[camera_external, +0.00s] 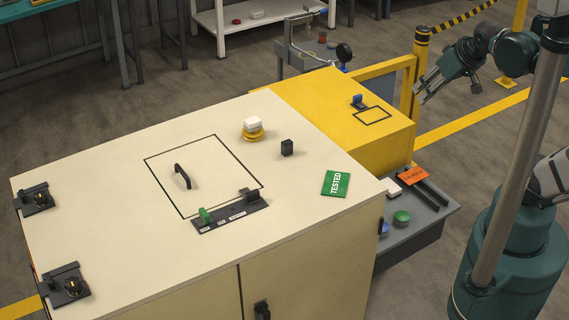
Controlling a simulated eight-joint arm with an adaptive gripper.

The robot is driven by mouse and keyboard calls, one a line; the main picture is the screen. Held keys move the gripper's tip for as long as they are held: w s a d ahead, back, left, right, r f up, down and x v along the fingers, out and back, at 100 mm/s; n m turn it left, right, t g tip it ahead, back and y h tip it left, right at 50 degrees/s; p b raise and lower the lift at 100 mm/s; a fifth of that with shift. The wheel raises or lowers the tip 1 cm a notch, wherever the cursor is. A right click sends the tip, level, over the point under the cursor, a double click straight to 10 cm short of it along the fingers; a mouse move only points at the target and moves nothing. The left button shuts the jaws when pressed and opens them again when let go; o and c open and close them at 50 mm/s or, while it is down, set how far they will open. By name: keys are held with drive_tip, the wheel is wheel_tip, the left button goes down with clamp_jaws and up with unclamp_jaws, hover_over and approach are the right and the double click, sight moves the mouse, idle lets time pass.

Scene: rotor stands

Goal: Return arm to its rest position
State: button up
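My gripper (432,92) is at the upper right, on the end of my teal arm. It is raised in the air, right of the yellow post and clear of the cabinet. Its fingers point down and left. They are small and dark here, so I cannot tell whether they are open or shut. I see no object held in them. Part of my arm is hidden behind a grey pole at the right.
A cream cabinet (110,170) with a hatch, handle and green TESTED plate (336,184) fills the left and middle. A yellow box (340,105) adjoins it. A yellow post (418,70) with railing stands close to my gripper. A grey tray (440,212) holds coloured buttons.

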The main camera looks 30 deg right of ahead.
wheel_tip(320, 180, down, 6)
drive_tip(key=b, duration=0.5)
drive_tip(key=shift+f, duration=0.15)
idle(0.9)
